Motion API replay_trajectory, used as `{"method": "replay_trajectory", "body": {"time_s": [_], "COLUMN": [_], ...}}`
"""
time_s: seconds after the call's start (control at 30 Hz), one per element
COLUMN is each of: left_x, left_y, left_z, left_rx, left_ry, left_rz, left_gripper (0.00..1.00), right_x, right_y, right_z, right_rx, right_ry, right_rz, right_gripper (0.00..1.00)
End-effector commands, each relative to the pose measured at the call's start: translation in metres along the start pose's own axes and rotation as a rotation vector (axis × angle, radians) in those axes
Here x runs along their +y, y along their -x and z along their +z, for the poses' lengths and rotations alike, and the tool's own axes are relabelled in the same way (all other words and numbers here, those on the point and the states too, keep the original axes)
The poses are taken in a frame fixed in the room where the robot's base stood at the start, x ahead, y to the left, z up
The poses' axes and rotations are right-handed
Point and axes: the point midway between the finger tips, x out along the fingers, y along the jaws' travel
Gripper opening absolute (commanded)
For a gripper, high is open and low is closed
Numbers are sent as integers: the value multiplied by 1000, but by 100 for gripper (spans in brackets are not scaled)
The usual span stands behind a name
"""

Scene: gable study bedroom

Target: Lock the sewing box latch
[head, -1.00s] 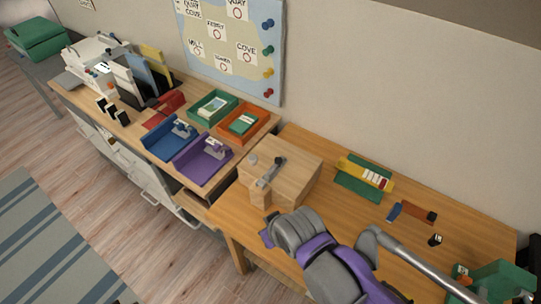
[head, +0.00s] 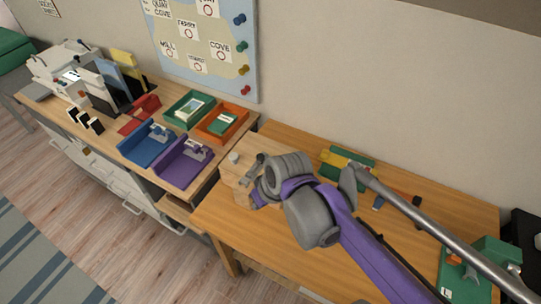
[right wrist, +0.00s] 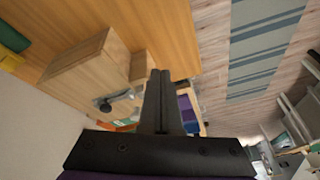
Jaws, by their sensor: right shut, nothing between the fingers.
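The sewing box (head: 232,182) is a light wooden box on the desk, partly hidden behind my right arm in the head view. A grey metal latch lever (head: 252,170) and a small round grey knob (head: 233,158) show on it. In the right wrist view the box (right wrist: 85,70) is left of the fingers, with a metal piece and dark knob (right wrist: 118,96) at its edge. My right gripper (right wrist: 159,75) is shut and empty, close beside the box's smaller wooden block (right wrist: 140,66). Contact cannot be told. My left gripper is not in view.
Left of the box stand a purple tray (head: 183,165), a blue tray (head: 147,146), an orange tray (head: 222,122) and a green tray (head: 188,109). A green and yellow holder (head: 345,160) is behind my arm. The desk front (head: 275,245) is clear.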

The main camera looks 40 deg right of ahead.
Motion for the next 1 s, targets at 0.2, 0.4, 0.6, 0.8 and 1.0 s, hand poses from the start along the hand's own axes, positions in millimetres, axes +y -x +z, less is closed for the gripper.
{"method": "replay_trajectory", "body": {"time_s": [0.2, 0.4, 0.6, 0.8, 1.0], "left_x": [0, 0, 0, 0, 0], "left_y": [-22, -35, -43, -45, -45], "left_z": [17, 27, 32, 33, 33], "left_rx": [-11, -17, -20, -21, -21], "left_ry": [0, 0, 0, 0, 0], "left_rz": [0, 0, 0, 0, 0], "left_gripper": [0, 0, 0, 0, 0], "right_x": [70, 144, 201, 220, 220], "right_y": [-1, 7, 18, 24, 25], "right_z": [-53, -90, -105, -109, -110], "right_rx": [-27, 28, 102, 134, 135], "right_ry": [-91, -127, -130, -124, -123], "right_rz": [-113, -225, -293, -315, -315], "right_gripper": [0, 0, 0, 0, 0]}}
